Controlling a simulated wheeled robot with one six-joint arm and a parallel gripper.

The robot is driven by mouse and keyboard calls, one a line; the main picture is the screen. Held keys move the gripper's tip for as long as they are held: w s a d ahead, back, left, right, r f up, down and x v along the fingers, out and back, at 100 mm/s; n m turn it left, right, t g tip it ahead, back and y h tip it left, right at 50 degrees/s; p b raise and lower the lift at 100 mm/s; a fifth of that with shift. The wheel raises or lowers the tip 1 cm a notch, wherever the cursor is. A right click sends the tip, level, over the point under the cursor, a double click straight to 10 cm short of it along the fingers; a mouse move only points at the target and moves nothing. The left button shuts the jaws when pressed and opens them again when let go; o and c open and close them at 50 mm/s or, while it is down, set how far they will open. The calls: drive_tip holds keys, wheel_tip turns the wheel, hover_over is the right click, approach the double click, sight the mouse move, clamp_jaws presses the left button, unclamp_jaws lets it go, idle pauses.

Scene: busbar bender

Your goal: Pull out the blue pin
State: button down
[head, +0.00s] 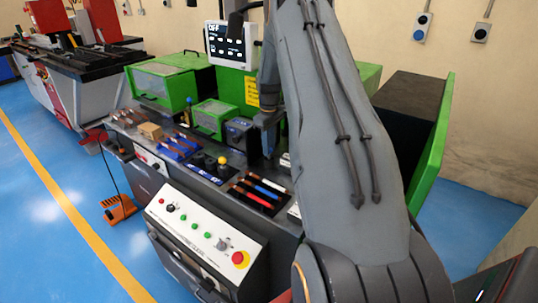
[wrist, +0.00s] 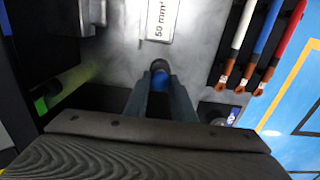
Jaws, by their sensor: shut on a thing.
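In the wrist view, the blue pin (wrist: 160,81) has a dark round end and sits between the two fingers of my gripper (wrist: 160,92). The fingers are shut on it. In the head view, my gripper (head: 268,132) points down over the bench beside a dark block. The pin cannot be made out there. I cannot tell whether the pin is still seated in a hole.
A plate marked 50 mm (wrist: 161,20) lies close to the pin. A rack of white, blue and red sleeved bars (head: 262,191) is nearby. A control panel (head: 205,232) stands in front. Green covers (head: 168,80) and a screen (head: 232,45) stand behind.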

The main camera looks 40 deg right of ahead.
drive_tip(key=shift+r+p, duration=0.6)
drive_tip(key=shift+r, duration=0.85)
drive_tip(key=shift+r+p, duration=1.05)
drive_tip(key=shift+r, duration=1.4)
